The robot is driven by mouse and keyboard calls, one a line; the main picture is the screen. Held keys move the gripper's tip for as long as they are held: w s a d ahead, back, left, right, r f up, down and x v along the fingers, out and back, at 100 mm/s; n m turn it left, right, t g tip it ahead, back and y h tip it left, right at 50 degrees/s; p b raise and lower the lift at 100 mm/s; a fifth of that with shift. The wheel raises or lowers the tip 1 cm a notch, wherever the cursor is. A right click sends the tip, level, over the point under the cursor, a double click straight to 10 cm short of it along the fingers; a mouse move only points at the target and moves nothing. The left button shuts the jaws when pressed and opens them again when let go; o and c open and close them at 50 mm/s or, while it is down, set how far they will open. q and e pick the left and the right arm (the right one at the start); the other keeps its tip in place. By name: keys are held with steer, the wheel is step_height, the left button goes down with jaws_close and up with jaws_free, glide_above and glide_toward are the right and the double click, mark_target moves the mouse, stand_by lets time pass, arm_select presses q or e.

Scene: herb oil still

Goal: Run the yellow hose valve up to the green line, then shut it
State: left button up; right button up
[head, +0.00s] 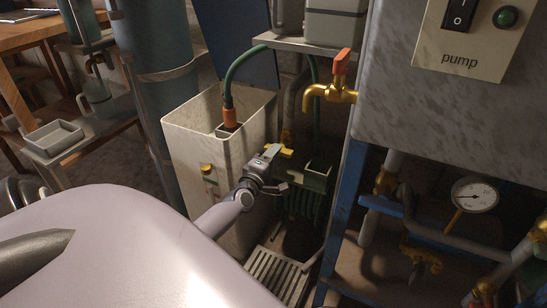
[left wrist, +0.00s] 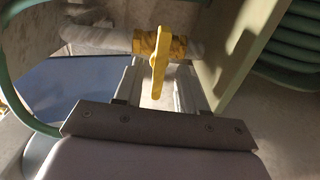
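The yellow hose valve handle (left wrist: 158,68) stands between the two fingers of my left gripper (left wrist: 161,82) in the left wrist view. The fingers are apart, with a narrow gap on each side of the handle. The valve's yellow body (left wrist: 174,46) sits on a grey pipe. In the head view a yellow piece of the valve (head: 287,151) shows just past my left gripper (head: 272,152), beside the pale tank. A green line cannot be made out in either view. My right gripper is not in view.
A pale open tank (head: 182,135) holds the orange end (head: 229,116) of a green hose (head: 240,62). A brass tap with an orange handle (head: 340,66) hangs at its right. A slatted grey stand (head: 272,272) is below. A pump panel (head: 470,42) and gauge (head: 475,195) are at right.

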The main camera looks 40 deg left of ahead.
arm_select(q)
steer(key=p+v, duration=0.2)
steer(key=v, duration=0.5)
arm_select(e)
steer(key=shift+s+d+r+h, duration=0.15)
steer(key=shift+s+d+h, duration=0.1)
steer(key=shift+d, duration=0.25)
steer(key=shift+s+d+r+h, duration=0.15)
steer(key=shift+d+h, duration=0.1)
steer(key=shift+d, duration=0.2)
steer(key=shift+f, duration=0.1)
arm_select(q)
steer(key=shift+r, duration=0.1)
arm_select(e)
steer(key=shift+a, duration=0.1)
